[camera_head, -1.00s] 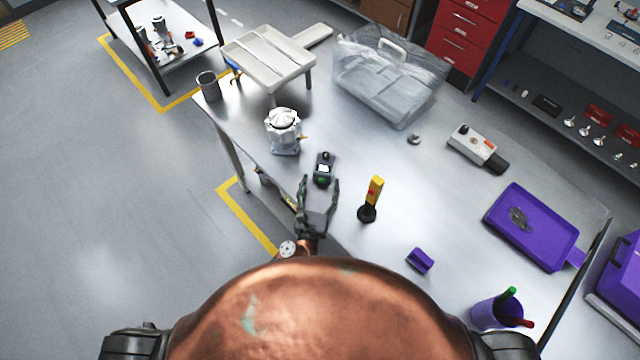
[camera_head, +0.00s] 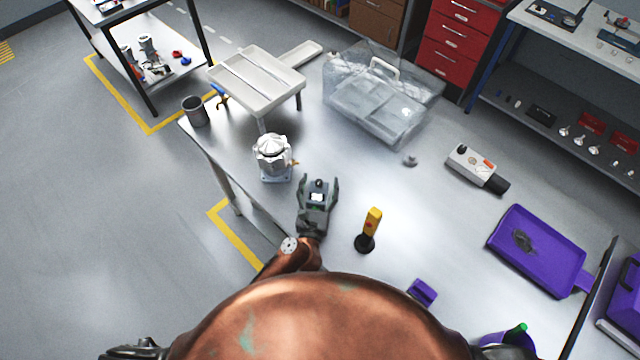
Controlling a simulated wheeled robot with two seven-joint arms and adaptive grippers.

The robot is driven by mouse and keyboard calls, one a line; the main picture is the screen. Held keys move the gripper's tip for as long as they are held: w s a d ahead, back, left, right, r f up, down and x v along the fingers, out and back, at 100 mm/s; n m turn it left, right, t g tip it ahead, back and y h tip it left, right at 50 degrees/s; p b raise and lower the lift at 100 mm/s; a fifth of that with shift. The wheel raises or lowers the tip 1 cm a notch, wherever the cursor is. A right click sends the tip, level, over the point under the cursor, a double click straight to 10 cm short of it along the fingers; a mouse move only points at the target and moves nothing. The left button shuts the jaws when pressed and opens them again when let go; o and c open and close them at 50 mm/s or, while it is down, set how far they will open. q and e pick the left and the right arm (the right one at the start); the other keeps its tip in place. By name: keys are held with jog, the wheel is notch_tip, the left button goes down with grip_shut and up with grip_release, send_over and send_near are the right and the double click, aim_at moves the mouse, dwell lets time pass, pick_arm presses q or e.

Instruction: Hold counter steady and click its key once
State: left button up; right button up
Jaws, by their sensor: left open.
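The counter (camera_head: 318,186) is a small dark device with a white display patch, standing on the metal table near its left front edge. My left gripper (camera_head: 319,181) reaches in from the front with its fingers spread, one on each side of the counter. It is open; I cannot tell whether either finger touches the counter. The gripper's palm hides the counter's lower front part, and its key cannot be made out. My right gripper is not in view.
A white machined housing (camera_head: 272,155) stands just behind and left of the counter. A yellow-and-black upright tool (camera_head: 370,228) stands to the right. A clear case (camera_head: 375,105) and a purple tray (camera_head: 535,248) are farther off. The table's middle is clear.

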pick_arm(q)
jog(key=shift+c, duration=0.7)
jog(key=c, duration=1.3)
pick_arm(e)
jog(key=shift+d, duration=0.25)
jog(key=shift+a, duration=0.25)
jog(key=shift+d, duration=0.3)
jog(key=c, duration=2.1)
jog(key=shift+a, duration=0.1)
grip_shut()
